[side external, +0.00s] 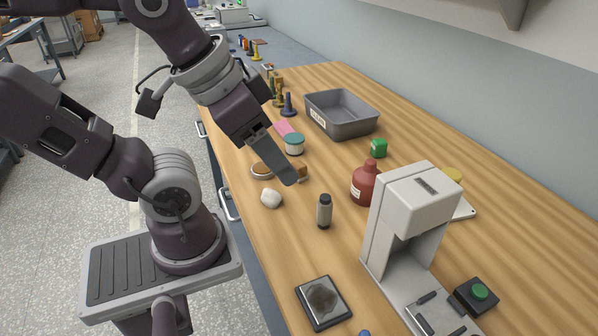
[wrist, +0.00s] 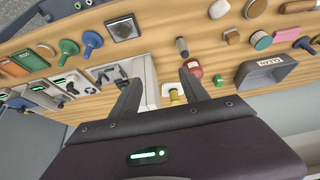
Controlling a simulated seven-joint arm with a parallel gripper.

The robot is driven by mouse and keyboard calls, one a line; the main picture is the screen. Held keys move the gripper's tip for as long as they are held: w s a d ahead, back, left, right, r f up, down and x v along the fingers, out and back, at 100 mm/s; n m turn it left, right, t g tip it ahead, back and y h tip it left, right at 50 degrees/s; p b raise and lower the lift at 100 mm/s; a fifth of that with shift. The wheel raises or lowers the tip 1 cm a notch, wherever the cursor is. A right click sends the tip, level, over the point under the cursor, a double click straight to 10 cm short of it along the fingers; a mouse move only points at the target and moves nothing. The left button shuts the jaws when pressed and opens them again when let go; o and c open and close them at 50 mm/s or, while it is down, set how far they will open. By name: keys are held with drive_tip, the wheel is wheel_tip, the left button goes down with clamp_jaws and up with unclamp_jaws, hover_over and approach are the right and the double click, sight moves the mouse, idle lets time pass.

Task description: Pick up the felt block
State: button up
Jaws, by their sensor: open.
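No object is clearly recognisable as the felt block. A brown block (side external: 299,170) lies on the bench, partly hidden behind my gripper's fingers in the side view. My gripper (side external: 289,178) is above the bench, apart from all of these. In the wrist view, my gripper (wrist: 158,82) has its fingers spread with nothing held between them.
A tall white machine (side external: 415,215) is at the right, the grey bin (side external: 342,120) at the back. Bare wood lies before the bottles.

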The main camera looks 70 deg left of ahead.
drive_tip(key=w+a+f+m+g+y, duration=0.3)
drive_tip(key=w+a+f+m+g, duration=0.1)
drive_tip(key=a, duration=0.3)
drive_tip(key=w+a+f+m+g+y, duration=0.3)
drive_tip(key=w+a+f+y, duration=0.15)
drive_tip(key=a, duration=0.35)
drive_tip(key=m+g+y, duration=0.2)
drive_tip(key=m+y, duration=0.3)
drive_tip(key=m, duration=0.3)
hover_over(293, 164)
drive_tip(key=w+d, duration=0.1)
wheel_tip(293, 164, down, 8)
drive_tip(key=shift+d+r, duration=0.1)
drive_tip(key=shift+r, duration=0.05)
drive_tip(key=shift+y, duration=0.35)
drive_tip(key=f, duration=0.6)
drive_tip(key=shift+w+a+f, duration=0.2)
drive_tip(key=shift+a+f, duration=0.05)
drive_tip(key=shift+a, duration=0.05)
drive_tip(key=shift+s+a+f, duration=0.25)
drive_tip(key=shift+a+f, duration=0.7)
drive_tip(key=shift+a, duration=0.05)
drive_tip(key=shift+a+f, duration=0.2)
drive_tip(key=shift+a, duration=0.15)
clamp_jaws()
